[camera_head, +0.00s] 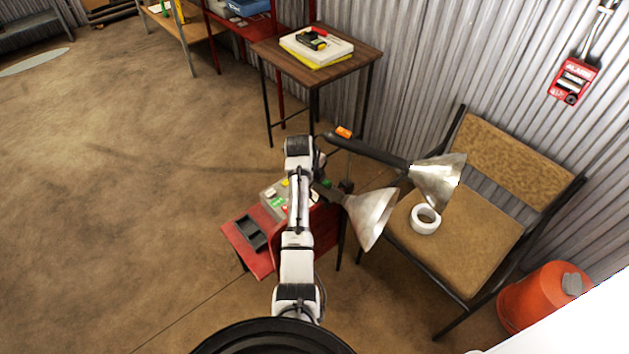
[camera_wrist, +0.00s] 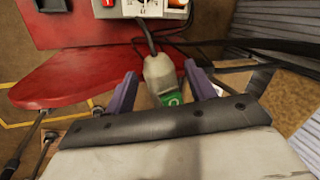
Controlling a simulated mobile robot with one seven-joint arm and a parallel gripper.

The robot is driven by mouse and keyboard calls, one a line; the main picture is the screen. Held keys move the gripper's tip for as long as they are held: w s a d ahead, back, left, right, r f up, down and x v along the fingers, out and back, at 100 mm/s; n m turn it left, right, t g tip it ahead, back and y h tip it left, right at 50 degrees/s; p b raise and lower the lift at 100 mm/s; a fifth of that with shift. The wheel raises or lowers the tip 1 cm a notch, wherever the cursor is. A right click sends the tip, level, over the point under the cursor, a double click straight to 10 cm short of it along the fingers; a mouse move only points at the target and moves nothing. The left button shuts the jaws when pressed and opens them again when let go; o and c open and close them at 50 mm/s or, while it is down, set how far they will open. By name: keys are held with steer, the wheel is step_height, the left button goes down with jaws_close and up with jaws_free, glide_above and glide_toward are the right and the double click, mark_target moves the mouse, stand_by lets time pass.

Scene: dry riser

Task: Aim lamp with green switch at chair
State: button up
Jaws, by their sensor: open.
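A lamp with a metal cone shade (camera_head: 370,217) stands left of the chair (camera_head: 455,245), its wide end toward the right. A green part (camera_head: 326,184) shows near its dark arm. A second metal lamp shade (camera_head: 437,182) is on a dark arm with an orange part (camera_head: 343,132) at its far end. In the wrist view, my gripper (camera_wrist: 160,70) is open, its purple fingers either side of a pale housing (camera_wrist: 160,74) with a green switch (camera_wrist: 172,99) and a dark cable. Contact with the fingers is unclear. In the head view my arm hides part of this area.
A red stand (camera_head: 248,262) holds a grey box with coloured labels (camera_head: 275,197) and a dark tray (camera_head: 251,233). A white tape roll (camera_head: 425,219) lies on the chair seat. An orange bin (camera_head: 541,298) is at right. A small wooden table (camera_head: 350,52) is behind. Floor at left is clear.

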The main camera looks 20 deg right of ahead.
steer(key=shift+c, duration=0.4)
jaws_close()
